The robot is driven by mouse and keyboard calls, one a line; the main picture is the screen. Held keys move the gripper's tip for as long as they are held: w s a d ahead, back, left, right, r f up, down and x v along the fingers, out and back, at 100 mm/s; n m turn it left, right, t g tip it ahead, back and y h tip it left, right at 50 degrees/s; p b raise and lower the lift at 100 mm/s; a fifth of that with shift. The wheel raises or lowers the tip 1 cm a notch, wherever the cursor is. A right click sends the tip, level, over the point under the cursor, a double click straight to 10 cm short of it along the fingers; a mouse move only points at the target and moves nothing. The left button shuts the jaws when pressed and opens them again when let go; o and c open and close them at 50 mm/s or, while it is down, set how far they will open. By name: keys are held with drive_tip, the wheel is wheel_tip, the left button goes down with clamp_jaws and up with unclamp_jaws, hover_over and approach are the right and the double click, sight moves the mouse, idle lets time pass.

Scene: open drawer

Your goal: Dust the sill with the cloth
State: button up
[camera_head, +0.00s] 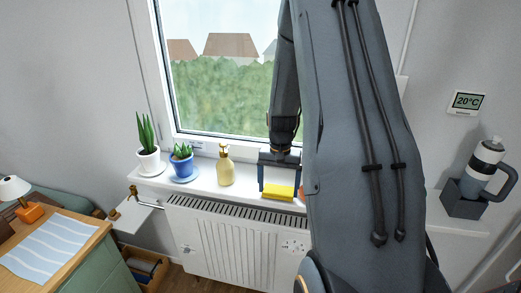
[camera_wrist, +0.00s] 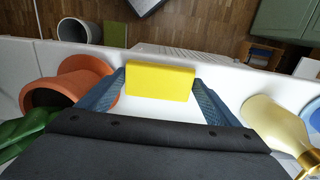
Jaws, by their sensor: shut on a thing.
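The yellow cloth (camera_head: 278,192), a folded block, is between the fingers of my gripper (camera_head: 279,188). The wrist view shows the cloth (camera_wrist: 160,82) with a blue finger of my gripper (camera_wrist: 160,92) against each end. My gripper is shut on it and points down at the white sill (camera_head: 206,184), near its front edge. The sill also shows in the wrist view (camera_wrist: 232,82). I cannot tell whether the cloth touches the sill. My arm hides the sill's right part in the head view.
A gold pump bottle (camera_head: 225,168) stands left of my gripper. Beyond it are a blue pot (camera_head: 181,168) and a white pot (camera_head: 149,160), both with plants. An orange pot (camera_wrist: 90,70) is close on the other side. A radiator (camera_head: 235,240) is below the sill.

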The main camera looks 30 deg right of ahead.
drive_tip(key=r+p, duration=0.1)
drive_tip(key=r, duration=0.1)
drive_tip(key=r+p, duration=0.1)
drive_tip(key=r, duration=0.2)
drive_tip(key=shift+w+a, duration=0.1)
drive_tip(key=shift+w, duration=0.1)
drive_tip(key=shift+r, duration=1.25)
